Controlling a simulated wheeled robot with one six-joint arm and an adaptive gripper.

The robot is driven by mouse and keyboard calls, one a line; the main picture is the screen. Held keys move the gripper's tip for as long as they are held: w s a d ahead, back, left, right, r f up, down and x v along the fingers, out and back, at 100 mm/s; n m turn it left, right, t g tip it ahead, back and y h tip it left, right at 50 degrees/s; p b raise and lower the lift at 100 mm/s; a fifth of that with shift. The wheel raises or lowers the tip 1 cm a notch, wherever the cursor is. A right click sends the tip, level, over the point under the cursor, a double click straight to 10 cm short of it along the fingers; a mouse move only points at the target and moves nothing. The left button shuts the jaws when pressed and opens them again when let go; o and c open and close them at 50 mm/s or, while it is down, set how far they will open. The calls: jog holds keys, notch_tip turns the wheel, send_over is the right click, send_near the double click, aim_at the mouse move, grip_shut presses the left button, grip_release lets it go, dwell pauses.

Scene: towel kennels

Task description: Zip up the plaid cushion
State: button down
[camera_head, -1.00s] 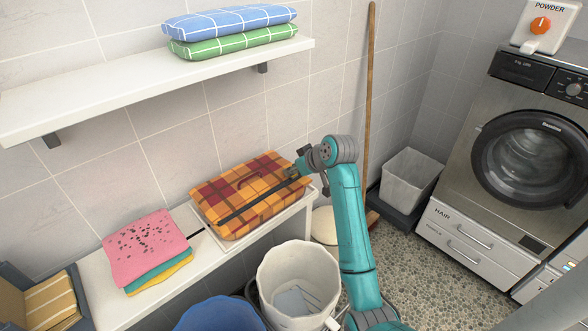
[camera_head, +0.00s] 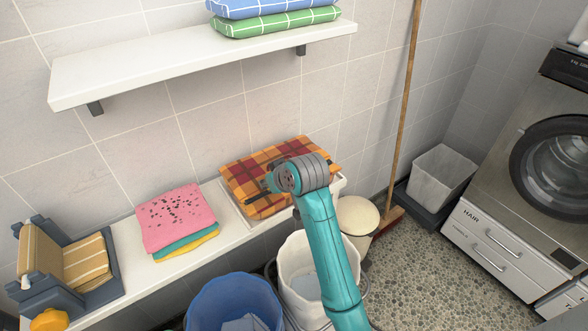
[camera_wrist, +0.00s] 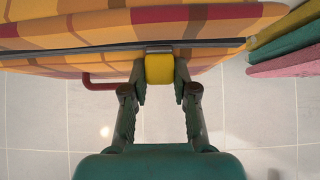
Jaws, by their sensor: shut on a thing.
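The plaid cushion (camera_head: 236,177), orange with dark red and yellow checks, lies on the white bench by the wall, partly hidden by my arm. It fills the top of the wrist view (camera_wrist: 210,18), where a dark zipper line (camera_wrist: 80,48) runs along its edge. A yellow zipper pull (camera_wrist: 159,68) hangs from a metal slider near the middle of that line. My gripper (camera_wrist: 160,80) is shut on the pull, one finger on each side. In the head view my gripper (camera_head: 268,183) is at the cushion's front edge, its fingertips mostly hidden.
Folded pink, teal and yellow towels (camera_head: 175,216) lie left of the cushion, with a grey rack (camera_head: 100,290) farther left. A shelf (camera_head: 180,67) overhangs behind. Blue (camera_head: 225,300) and white (camera_head: 290,262) bins stand in front of the bench.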

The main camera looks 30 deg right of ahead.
aim_at(248, 190)
jog(key=shift+s+a, duration=0.1)
jog(key=shift+a, duration=2.7)
jog(key=c, duration=0.9)
grip_release()
jog(key=v, duration=1.2)
